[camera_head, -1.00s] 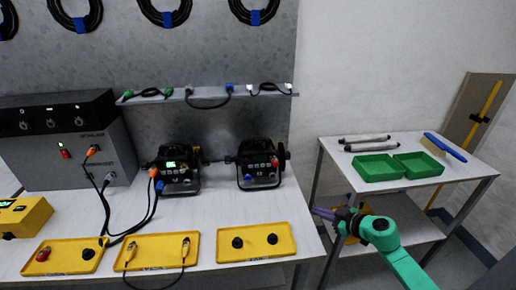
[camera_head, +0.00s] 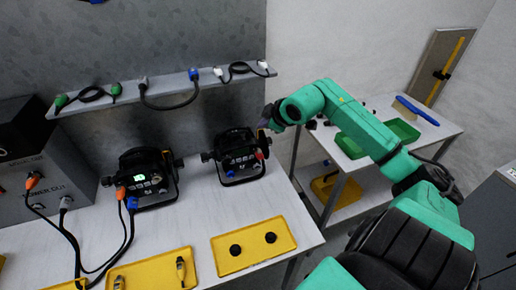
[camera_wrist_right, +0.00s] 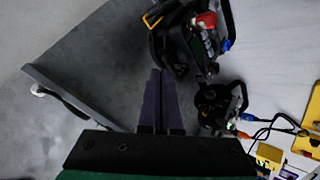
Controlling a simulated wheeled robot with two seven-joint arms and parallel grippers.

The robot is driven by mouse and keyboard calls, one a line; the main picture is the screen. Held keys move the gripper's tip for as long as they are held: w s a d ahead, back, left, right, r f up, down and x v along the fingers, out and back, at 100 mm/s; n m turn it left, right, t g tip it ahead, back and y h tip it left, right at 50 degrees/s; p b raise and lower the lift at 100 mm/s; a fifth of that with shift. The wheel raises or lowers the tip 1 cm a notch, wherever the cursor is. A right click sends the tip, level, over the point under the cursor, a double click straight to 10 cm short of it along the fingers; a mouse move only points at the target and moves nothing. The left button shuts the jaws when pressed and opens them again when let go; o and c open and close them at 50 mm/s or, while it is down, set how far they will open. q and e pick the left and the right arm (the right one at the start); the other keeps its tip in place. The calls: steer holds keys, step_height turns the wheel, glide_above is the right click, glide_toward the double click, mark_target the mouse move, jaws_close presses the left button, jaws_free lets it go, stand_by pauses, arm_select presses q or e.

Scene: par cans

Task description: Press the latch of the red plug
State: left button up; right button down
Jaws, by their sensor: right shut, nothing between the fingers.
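The red plug (camera_head: 259,155) sits in the panel of the right par can (camera_head: 238,162), at the panel's right side. In the right wrist view the red plug (camera_wrist_right: 207,19) shows at the top, on the nearer can (camera_wrist_right: 180,40). Its latch is too small to make out. My right gripper (camera_head: 266,118) is above and a little right of that can in the head view, apart from the plug. In the wrist view its dark fingers (camera_wrist_right: 159,75) are together and empty, with the plug up and to the right of the tips. My left gripper is out of view.
A blue connector (camera_head: 230,173) is beside the red plug on the same can. A second par can (camera_head: 147,178) with orange and blue plugs stands to the left. A shelf with cables (camera_head: 175,85) is on the wall behind. A yellow tray (camera_head: 225,268) lies in front.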

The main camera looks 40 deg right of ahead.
steer(key=b, duration=0.2)
glide_above(262, 154)
step_height(262, 154, down, 5)
steer(key=shift+a, duration=0.1)
step_height(262, 154, down, 4)
steer(key=b, duration=0.3)
steer(key=shift+s+r, duration=0.1)
steer(key=shift+r, duration=0.15)
steer(key=shift+f, duration=0.35)
arm_select(q)
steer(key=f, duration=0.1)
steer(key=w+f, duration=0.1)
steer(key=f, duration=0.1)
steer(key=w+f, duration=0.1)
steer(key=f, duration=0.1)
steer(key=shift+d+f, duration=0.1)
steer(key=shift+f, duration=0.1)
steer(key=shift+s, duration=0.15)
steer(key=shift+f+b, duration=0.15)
steer(key=shift+b, duration=0.2)
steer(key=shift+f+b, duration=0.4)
arm_select(e)
steer(key=shift+f, duration=0.35)
